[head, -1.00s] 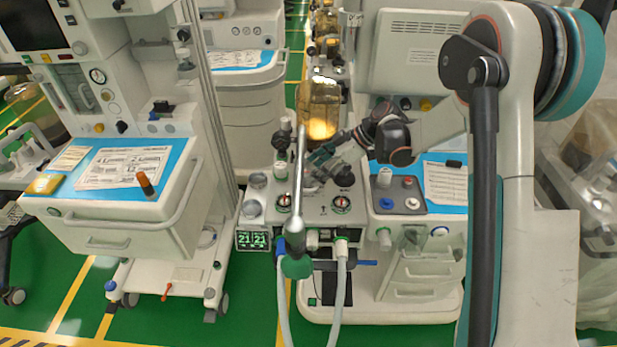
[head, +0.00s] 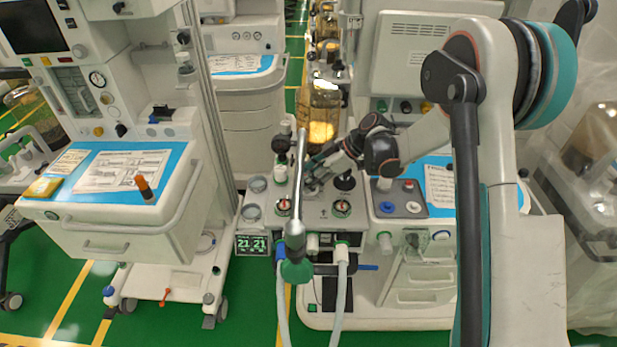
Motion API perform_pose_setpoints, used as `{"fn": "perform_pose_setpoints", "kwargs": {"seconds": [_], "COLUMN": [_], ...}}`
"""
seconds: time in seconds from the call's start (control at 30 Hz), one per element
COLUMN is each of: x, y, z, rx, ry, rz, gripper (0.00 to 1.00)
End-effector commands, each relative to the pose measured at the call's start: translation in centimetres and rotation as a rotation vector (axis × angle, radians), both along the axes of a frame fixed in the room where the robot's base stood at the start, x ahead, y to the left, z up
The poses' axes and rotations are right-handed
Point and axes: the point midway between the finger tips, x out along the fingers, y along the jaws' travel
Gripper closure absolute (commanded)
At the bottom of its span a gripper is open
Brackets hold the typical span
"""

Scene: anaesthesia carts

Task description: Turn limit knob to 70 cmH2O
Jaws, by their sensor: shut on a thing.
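My gripper (head: 314,172) reaches in from the right to the top of the grey absorber block (head: 322,208) on the middle cart. It is shut on a small knob there, which I take to be the limit knob. The fingers hide most of that knob, so its scale and pointer cannot be read. A black knob (head: 345,182) stands just right of the fingers.
A metal bag arm (head: 298,190) with a green end rises just left of my gripper. An amber-lit glass canister (head: 321,115) stands behind it. Two pale hoses hang in front, one of them right of centre (head: 339,290). A blue-topped cart (head: 120,195) stands at left.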

Motion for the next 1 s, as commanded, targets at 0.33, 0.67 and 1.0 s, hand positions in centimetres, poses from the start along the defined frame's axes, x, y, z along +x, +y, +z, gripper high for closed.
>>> {"fn": "perform_pose_setpoints", "kwargs": {"seconds": [0.33,0.67,1.0], "x": [-0.05,-0.12,-0.10], "y": [0.02,0.05,0.08], "z": [-0.03,-0.04,-0.05], "rx": [0.000,0.000,0.000], "ry": [-0.001,-0.002,-0.002], "rz": [-0.083,-0.344,-0.655], "gripper": [0.87,0.87,0.87]}}
